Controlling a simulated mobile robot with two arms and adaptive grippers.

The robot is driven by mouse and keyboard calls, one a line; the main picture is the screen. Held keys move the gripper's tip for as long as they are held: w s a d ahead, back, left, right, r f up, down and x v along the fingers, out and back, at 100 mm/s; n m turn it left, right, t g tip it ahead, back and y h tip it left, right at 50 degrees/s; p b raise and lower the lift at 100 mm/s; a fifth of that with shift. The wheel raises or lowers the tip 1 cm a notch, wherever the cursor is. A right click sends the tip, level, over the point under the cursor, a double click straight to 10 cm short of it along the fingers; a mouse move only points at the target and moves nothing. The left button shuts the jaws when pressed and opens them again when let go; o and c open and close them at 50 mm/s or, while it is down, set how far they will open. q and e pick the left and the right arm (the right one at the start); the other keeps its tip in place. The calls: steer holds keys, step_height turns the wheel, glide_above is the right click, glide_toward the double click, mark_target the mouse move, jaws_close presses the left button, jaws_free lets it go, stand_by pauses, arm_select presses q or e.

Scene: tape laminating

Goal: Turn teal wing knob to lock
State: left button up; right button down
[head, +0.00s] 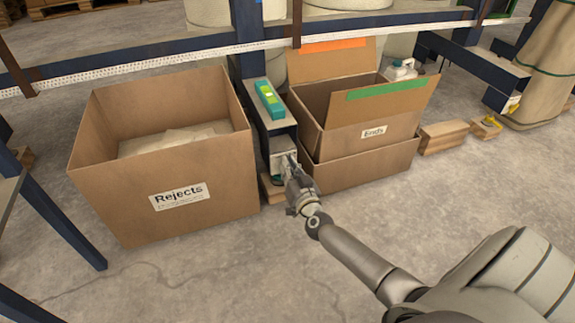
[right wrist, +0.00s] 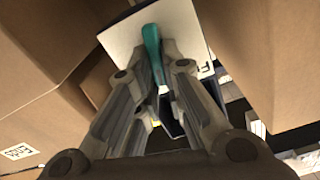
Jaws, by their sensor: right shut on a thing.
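The teal wing knob (right wrist: 152,48) shows in the right wrist view on a pale plate (right wrist: 185,25), with one wing running up and slightly left. My right gripper (right wrist: 160,85) is shut on the knob, a finger on either side of its lower part. In the head view my right gripper (head: 282,160) reaches into the gap between two cardboard boxes, at the front of a narrow grey unit (head: 270,122). The gripper hides most of the knob there. My left gripper is not in the head view.
The Rejects box (head: 160,215) stands close on the left and the Ends box (head: 345,165) close on the right. A teal device (head: 268,99) lies on top of the grey unit. Wood blocks (head: 443,137) lie to the right. The concrete floor in front is clear.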

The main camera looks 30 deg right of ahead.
steer(key=shift+s+d+f+m, duration=0.1)
steer(key=shift+d+f+m, duration=0.1)
steer(key=shift+m, duration=1.25)
steer(key=shift+s+d+f+m, duration=0.1)
steer(key=shift+d+m, duration=0.05)
steer(key=shift+m, duration=1.6)
steer(key=c, duration=1.5)
jaws_free()
steer(key=shift+c, duration=0.2)
steer(key=shift+w+r, duration=0.1)
